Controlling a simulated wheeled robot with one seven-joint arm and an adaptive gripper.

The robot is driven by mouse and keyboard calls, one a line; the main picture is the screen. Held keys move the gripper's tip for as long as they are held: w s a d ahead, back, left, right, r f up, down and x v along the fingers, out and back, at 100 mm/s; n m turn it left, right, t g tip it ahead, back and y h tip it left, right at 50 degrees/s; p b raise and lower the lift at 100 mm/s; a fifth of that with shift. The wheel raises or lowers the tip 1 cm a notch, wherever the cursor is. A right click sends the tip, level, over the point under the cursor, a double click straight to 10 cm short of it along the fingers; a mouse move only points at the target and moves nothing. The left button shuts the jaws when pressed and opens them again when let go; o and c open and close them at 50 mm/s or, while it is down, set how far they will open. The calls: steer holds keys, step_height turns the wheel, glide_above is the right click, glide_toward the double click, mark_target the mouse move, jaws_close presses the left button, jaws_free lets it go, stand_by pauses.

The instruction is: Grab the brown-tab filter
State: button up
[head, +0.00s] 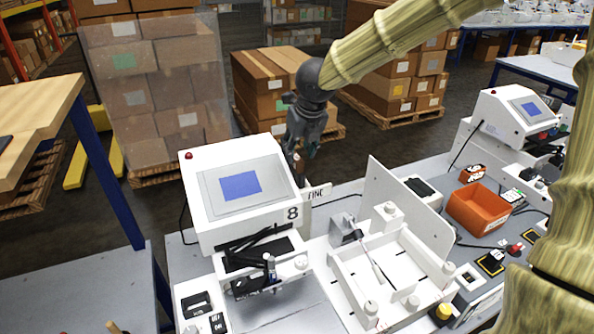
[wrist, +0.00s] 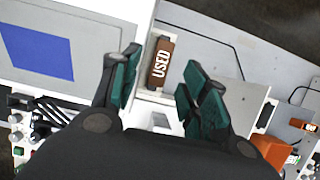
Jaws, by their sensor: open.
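A brown tab marked "USED" (wrist: 160,62) stands up from a white slot beside the plotter's screen housing in the wrist view. In the head view a small brown piece (head: 299,168) shows just behind the housing's right edge, partly hidden. My gripper (head: 302,152) is above and behind the white plotter (head: 240,190). In the wrist view my gripper (wrist: 162,72) is open, with one teal-padded finger on each side of the tab. I see a gap between the tab and each finger; contact is not visible. The filter body below the tab is hidden.
The plotter's screen housing (wrist: 60,50) is close beside my left finger in the wrist view. A white sign (head: 317,193), a white tray (head: 395,270) and an upright white panel (head: 408,215) stand to the right. An orange bin (head: 478,209) is farther right.

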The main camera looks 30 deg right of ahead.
mark_target(296, 173)
steer(key=shift+p+x, duration=0.3)
steer(key=shift+x, duration=1.2)
steer(key=shift+r, duration=0.1)
jaws_close()
